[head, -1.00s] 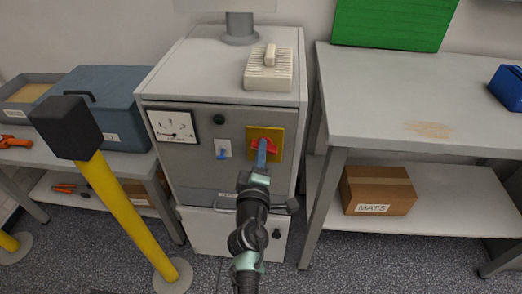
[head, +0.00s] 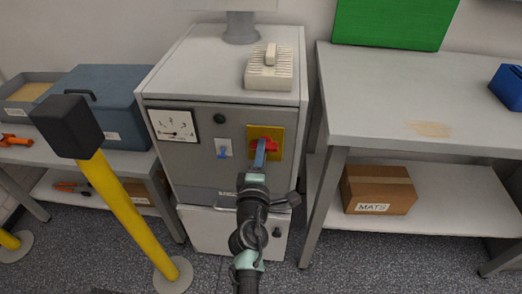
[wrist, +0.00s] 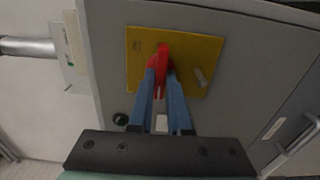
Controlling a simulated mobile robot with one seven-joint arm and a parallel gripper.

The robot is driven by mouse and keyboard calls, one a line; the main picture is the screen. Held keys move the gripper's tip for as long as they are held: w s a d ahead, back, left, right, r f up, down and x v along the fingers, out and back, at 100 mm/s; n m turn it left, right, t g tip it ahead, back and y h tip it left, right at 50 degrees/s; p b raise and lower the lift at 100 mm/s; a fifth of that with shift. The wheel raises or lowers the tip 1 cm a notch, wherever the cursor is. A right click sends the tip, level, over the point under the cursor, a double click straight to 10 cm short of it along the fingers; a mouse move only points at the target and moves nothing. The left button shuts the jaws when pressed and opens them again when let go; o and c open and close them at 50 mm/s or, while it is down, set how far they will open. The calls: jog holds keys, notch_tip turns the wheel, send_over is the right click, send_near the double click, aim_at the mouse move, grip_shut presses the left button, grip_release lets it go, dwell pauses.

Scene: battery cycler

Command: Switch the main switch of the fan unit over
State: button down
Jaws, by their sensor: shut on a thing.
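The fan unit is a grey cabinet (head: 185,180) in the middle of the head view. Its main switch is a red handle (head: 272,147) on a yellow plate (head: 278,135) at the upper right of the front panel. In the wrist view, the red handle (wrist: 162,62) stands out from the yellow plate (wrist: 140,75). My gripper (head: 260,150) reaches up to it from below. Its two blue fingers (wrist: 162,80) are shut on the red handle, one on each side. The fingers hide part of the handle, so its exact setting is hard to read.
Left of the switch are a small blue switch (head: 222,154), a dark green lamp (head: 219,119) and a dial meter (head: 173,125). A yellow post with a black head (head: 68,128) stands at front left. A bench (head: 400,110) is at the right. A vented box (head: 268,74) sits on top.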

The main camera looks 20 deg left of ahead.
jog(key=c, duration=0.9)
grip_release()
jog(key=shift+o, duration=0.2)
jog(key=p+v, duration=0.2)
jog(key=v, duration=1.1)
jog(key=shift+p, duration=0.35)
